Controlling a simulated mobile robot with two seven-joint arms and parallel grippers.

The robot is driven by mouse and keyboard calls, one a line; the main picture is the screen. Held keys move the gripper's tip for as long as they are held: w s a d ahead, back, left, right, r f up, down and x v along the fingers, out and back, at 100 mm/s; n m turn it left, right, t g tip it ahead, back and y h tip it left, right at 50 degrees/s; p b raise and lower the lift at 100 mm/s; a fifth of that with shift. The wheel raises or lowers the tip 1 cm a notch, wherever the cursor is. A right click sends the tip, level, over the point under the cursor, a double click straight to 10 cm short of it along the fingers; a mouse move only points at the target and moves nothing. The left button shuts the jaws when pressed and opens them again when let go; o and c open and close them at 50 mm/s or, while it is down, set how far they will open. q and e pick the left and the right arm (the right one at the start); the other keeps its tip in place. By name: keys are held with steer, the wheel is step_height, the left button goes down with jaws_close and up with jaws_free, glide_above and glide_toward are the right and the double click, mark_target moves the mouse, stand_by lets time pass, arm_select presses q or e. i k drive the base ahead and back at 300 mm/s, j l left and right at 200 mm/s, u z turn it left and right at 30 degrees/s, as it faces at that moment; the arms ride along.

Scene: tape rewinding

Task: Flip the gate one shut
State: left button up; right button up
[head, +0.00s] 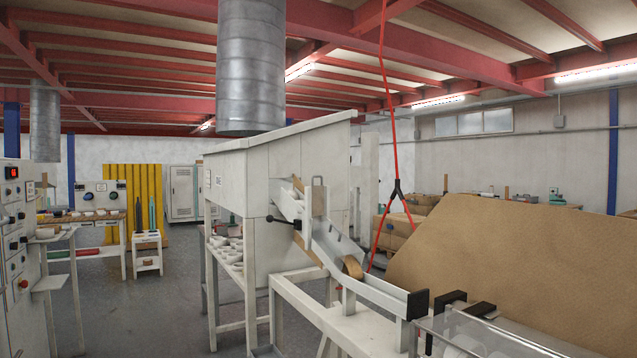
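A white sheet-metal machine (290,165) stands in the middle, with a grey chute (365,277) sloping down to the right from its side. A lever with a black knob (271,219) sticks out to the left at the chute's upper end. A small upright metal frame (318,197) stands by it. Either could belong to gate one; I see no label and cannot tell whether a gate is open or shut. A brown tape roll (352,267) rests in the chute below. Neither of my grippers is in view.
A black block (417,304) ends the chute. Beside it is a clear-covered unit (470,335). A large brown board (500,255) fills the right. A red cord (392,100) hangs behind the chute.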

mark_target(317, 191)
steer(key=z, duration=0.5)
steer(key=i+j+z, duration=0.1)
steer(key=j+z, duration=0.2)
steer(key=z, duration=0.2)
steer(key=j+z, duration=0.3)
steer(key=z, duration=0.2)
steer(key=j+z, duration=0.5)
steer(key=j, duration=0.4)
steer(key=k+j+z, duration=0.1)
steer(key=j, duration=0.25)
steer(key=k+j, duration=0.1)
steer(key=j, duration=0.25)
steer(key=j+z, duration=0.15)
steer(key=j, duration=0.2)
steer(key=k+j+z, duration=0.1)
steer(key=j, duration=0.25)
steer(key=k+j+z, duration=0.1)
steer(key=j, duration=0.25)
steer(key=k+j, duration=0.15)
steer(key=j, duration=0.2)
steer(key=k+j, duration=0.15)
steer(key=j, duration=0.25)
steer(key=k+j, duration=0.15)
steer(key=j, duration=0.2)
steer(key=k+j, duration=0.15)
steer(key=j, duration=0.25)
steer(key=k+j, duration=0.15)
steer(key=j, duration=0.2)
